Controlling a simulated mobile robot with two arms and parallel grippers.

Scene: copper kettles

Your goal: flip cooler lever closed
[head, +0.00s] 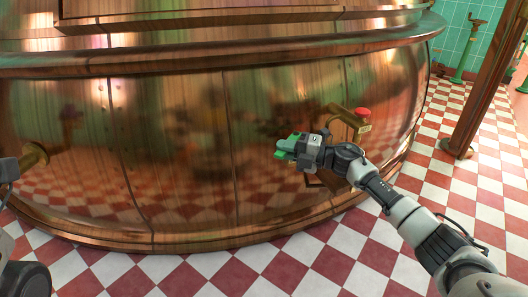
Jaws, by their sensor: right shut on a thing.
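A large copper kettle (185,150) with wooden-looking bands fills the left and middle of the head view. A brass fitting (341,116) with a red knob (362,112) and a small yellowish tag sticks out from its right side. My right gripper (284,149), with green fingers, is in front of the kettle, just left of and below the fitting. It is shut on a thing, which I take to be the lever. The hand hides most of the lever, so its angle cannot be told.
A brown post (487,82) stands at the right on the red-and-white checkered floor (440,165). A green valve stand (467,48) is by the tiled wall. The floor in front of the kettle is clear.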

